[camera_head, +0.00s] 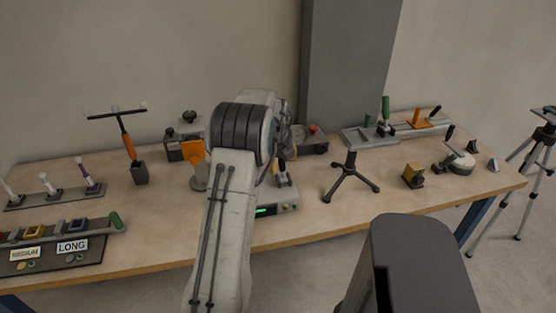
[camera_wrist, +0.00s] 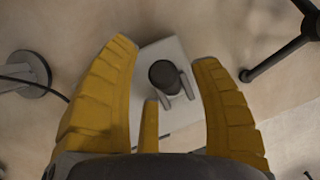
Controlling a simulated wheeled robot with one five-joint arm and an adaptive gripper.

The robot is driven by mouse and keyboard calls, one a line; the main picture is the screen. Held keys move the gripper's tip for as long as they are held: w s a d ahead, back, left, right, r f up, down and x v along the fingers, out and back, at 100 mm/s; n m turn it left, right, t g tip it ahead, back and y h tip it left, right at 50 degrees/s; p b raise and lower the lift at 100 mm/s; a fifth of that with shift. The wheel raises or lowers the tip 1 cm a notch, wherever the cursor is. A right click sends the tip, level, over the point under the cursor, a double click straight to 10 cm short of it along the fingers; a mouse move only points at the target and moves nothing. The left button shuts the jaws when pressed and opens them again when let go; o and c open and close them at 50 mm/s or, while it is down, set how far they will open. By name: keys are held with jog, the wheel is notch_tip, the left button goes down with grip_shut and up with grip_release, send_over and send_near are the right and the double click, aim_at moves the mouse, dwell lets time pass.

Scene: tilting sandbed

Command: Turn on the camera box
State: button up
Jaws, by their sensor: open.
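A low grey box (camera_head: 287,207) with a lit green strip on its front stands at the table's front edge, partly hidden by my arm. I take it as the camera box, though no label is readable. In the wrist view, a pale grey box (camera_wrist: 178,119) with a round dark knob (camera_wrist: 163,74) and a small two-pronged grey part lies below my gripper (camera_wrist: 163,53). My gripper's yellow fingers are open on both sides of the knob, with no contact that I can make out. In the head view my arm mostly hides the gripper.
An orange panel on a round stand (camera_head: 194,155) is left of my arm. A black tripod stand (camera_head: 350,180) is to the right. A box with a red button (camera_head: 314,130) stands behind. Labelled trays (camera_head: 90,255) fill the left front.

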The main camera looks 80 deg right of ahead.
jog(key=shift+c, duration=0.2)
grip_shut()
dwell(0.3)
